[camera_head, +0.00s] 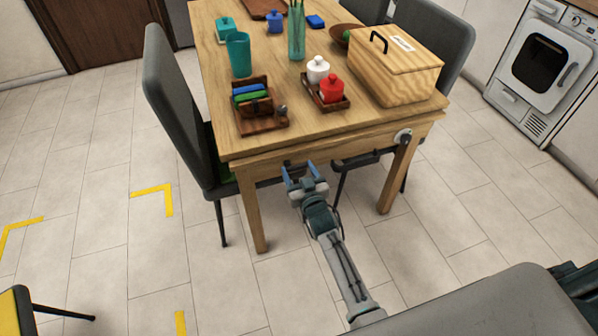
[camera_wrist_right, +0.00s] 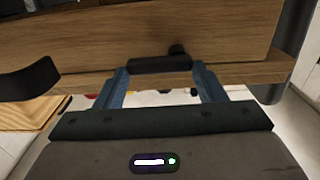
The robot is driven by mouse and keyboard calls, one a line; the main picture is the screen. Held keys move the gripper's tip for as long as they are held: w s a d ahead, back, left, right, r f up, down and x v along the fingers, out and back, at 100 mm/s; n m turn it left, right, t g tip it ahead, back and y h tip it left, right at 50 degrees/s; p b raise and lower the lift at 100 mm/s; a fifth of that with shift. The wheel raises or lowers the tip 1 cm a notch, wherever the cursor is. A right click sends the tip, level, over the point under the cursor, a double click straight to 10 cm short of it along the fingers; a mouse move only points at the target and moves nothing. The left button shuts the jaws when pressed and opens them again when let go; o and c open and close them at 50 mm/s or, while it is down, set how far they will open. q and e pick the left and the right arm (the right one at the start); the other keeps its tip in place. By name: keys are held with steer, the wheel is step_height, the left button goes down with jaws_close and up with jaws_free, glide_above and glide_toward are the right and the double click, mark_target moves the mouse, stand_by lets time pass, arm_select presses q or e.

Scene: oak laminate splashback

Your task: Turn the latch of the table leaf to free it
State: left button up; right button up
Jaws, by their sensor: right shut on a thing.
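The wooden table (camera_head: 340,132) fills the upper middle of the head view, with a leaf edge (camera_head: 245,162) along its near side. My right gripper (camera_head: 301,170) is at this edge, left of its middle. In the right wrist view, the blue fingers of my right gripper (camera_wrist_right: 160,72) are shut on a short black latch handle (camera_wrist_right: 160,64). The handle lies crosswise between the fingertips against the wood, with a small black knob beside it. In the head view the gripper mostly hides the latch. My left gripper is not in view.
A wooden box (camera_head: 395,75), a red pot (camera_head: 331,89) and a wooden caddy (camera_head: 259,123) stand on top. A grey chair (camera_head: 180,110) stands left.

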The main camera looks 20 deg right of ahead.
steer(key=o, duration=1)
steer(key=shift+s, duration=0.3)
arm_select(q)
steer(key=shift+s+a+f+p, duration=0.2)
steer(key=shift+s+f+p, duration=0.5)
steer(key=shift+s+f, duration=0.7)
arm_select(e)
steer(key=shift+s+d, duration=0.15)
steer(key=shift+s, duration=4.95)
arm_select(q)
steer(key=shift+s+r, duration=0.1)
